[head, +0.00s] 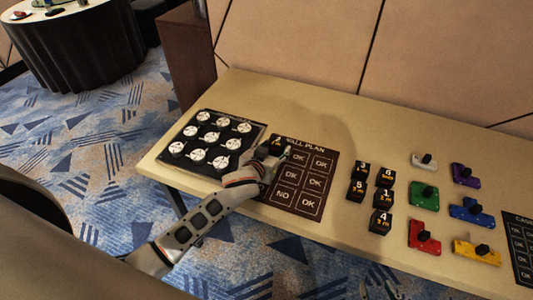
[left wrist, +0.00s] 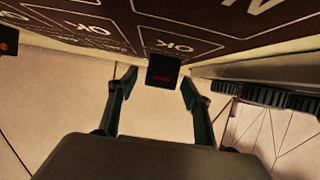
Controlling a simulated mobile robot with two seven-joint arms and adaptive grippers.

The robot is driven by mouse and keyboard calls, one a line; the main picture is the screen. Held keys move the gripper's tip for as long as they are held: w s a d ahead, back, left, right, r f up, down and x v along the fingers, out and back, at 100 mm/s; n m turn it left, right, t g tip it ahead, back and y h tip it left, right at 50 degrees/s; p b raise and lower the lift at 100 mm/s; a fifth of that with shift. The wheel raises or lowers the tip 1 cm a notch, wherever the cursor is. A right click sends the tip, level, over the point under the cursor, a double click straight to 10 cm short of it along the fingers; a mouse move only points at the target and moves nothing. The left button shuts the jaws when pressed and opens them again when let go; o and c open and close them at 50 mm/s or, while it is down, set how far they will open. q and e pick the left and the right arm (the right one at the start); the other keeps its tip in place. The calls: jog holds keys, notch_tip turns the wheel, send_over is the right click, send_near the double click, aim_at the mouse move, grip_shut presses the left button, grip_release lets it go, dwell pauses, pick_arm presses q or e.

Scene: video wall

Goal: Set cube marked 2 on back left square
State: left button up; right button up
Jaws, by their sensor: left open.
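The wall plan (head: 301,210) is a dark brown sheet on the table with framed squares marked OK and NO. A black cube (head: 277,141) shows at its back left corner; its number is hard to read, but no other cube shows a 2. It also shows in the left wrist view (left wrist: 164,69), in front of a square marked OK. My left gripper (left wrist: 157,80) is open, its fingers on either side of the cube. Whether the cube rests on the sheet is hard to tell. Part of my right gripper (head: 377,291) shows at the bottom edge, too cropped to read.
Several black numbered cubes (head: 383,198) stand right of the plan. Coloured pieces with black knobs (head: 424,195) lie beyond them. A black tray of white discs (head: 206,116) lies to the left, and another dark card (head: 521,258) at the far right. The wall stands behind.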

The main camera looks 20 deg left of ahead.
pick_arm(q)
jog(key=v, duration=0.6)
jog(key=p+v, duration=0.1)
jog(key=v, duration=0.2)
jog(key=shift+w+a+r, duration=0.1)
jog(key=shift+w+r, duration=0.05)
jog(key=shift+r, duration=0.1)
